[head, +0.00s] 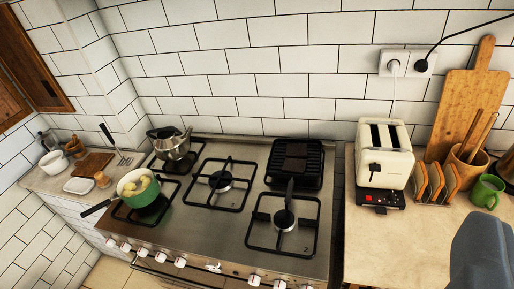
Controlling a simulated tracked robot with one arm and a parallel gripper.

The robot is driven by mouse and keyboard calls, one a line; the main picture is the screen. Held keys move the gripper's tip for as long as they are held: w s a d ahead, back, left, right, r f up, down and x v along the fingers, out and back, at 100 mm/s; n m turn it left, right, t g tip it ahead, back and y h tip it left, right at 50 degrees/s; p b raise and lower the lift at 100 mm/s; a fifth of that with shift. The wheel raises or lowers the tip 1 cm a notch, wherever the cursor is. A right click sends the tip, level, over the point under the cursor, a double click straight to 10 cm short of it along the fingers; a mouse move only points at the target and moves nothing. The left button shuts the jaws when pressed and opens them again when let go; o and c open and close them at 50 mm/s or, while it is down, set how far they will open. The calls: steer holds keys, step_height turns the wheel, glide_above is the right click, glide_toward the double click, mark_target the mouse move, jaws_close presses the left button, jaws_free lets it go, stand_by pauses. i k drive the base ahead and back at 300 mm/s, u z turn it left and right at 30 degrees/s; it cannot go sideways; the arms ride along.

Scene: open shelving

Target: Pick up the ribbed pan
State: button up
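The ribbed pan (312,170) is black and square with ridges across its inside. It sits on the back right burner of the steel gas stove, close to the tiled wall. Its dark handle (290,192) points to the front, over the front right burner. Dark brown pieces (296,157) seem to lie in it. My gripper's fingers do not show in this view. A smooth grey-blue shape at the lower right corner may be part of my arm; I cannot tell.
A green pot (132,200) and a steel kettle (172,146) stand on the stove's left burners. Right of the stove, a white toaster (384,158), a cutting board (468,95), a rack, a utensil holder and a green mug (486,192) stand on the counter.

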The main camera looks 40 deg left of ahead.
mark_target(301, 159)
steer(key=u, duration=0.4)
steer(key=i, duration=0.8)
steer(key=u, duration=0.55)
steer(key=k, duration=0.8)
steer(key=u, duration=0.15)
steer(key=i, duration=1.3)
steer(key=z, duration=0.05)
